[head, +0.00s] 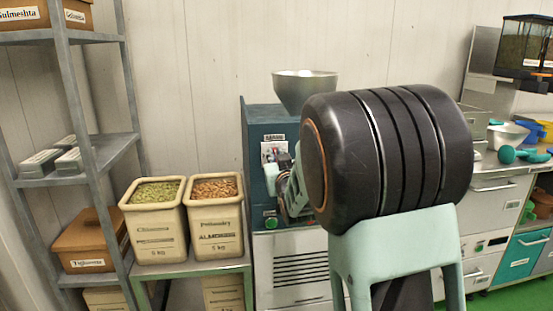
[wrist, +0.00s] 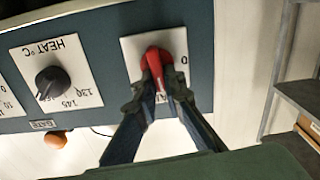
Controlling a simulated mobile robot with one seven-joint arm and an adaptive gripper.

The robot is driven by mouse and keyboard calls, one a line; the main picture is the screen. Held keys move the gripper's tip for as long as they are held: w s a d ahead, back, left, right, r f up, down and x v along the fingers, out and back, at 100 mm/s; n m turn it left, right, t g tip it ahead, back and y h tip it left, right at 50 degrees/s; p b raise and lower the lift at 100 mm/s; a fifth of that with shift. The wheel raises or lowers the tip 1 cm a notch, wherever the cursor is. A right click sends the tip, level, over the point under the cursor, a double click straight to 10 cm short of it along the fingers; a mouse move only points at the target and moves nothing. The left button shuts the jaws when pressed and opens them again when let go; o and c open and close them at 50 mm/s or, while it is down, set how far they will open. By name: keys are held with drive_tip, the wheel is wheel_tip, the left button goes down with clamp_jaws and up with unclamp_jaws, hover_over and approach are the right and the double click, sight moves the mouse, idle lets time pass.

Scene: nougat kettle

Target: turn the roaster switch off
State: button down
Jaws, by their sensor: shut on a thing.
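The roaster is a dark teal machine (head: 258,140) with a metal funnel on top, standing against the wall. In the wrist view its panel (wrist: 110,55) shows a white switch plate (wrist: 133,50) with a red switch (wrist: 155,58). A "0" is printed at the plate's right side; other lettering is partly hidden by my fingers. My gripper (wrist: 155,88) is shut on the red switch, one finger on each side. In the head view my gripper (head: 286,172) is at the roaster's front, partly hidden by my own arm.
A black heat dial (wrist: 52,83) and an orange knob (wrist: 55,140) labelled gate are left of the switch in the wrist view. Bins of pistachios (head: 155,225) and almonds (head: 216,225) stand left of the roaster. A metal shelf (head: 100,150) is farther left.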

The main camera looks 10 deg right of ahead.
drive_tip(key=shift+a+f+n+b, duration=0.2)
drive_tip(key=shift+n+b, duration=1.15)
drive_tip(key=shift+n, duration=1.4)
drive_tip(key=shift+a+f+n+b, duration=0.2)
drive_tip(key=shift+n+b, duration=1.1)
drive_tip(key=shift+n, duration=1.4)
drive_tip(key=shift+a+f+n+b, duration=0.2)
drive_tip(key=shift+n+b, duration=1.15)
drive_tip(key=shift+n, duration=1.4)
drive_tip(key=c, duration=2)
unclamp_jaws()
drive_tip(key=shift+s, duration=3.75)
